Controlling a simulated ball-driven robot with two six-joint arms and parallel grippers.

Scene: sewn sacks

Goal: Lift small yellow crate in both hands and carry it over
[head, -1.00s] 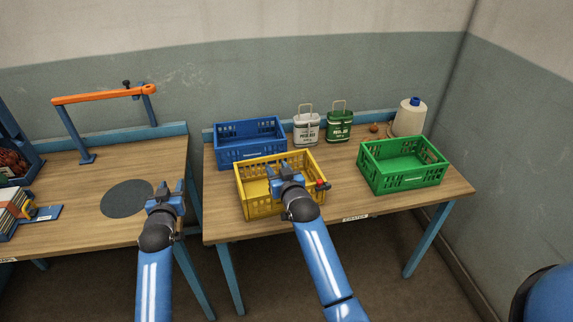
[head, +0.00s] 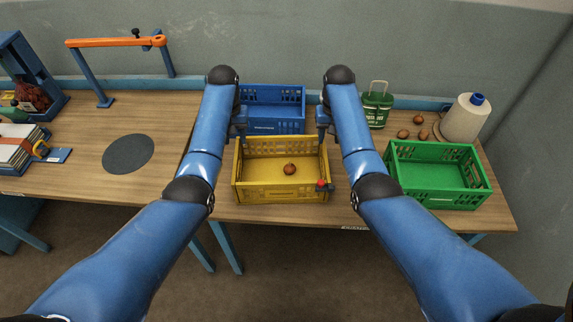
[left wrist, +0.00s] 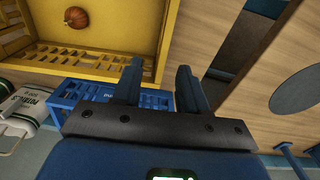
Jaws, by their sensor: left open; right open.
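The small yellow crate (head: 281,194) stands on the right-hand table, with one brown onion (head: 289,169) inside. The crate also shows in the left wrist view (left wrist: 95,58), with the onion (left wrist: 76,18) in it. My left gripper (head: 239,122) is open at the crate's left side, near the back corner. In the left wrist view its two spread fingers (left wrist: 159,75) point down near the line of the crate's side wall, with nothing between them. My right gripper (head: 323,118) is open at the crate's right side, near the back corner. Contact with the walls cannot be told.
A blue crate (head: 272,96) stands right behind the yellow one. A green crate (head: 440,195) stands to the right. A small red-tipped piece (head: 321,184) is at the yellow crate's front right corner.

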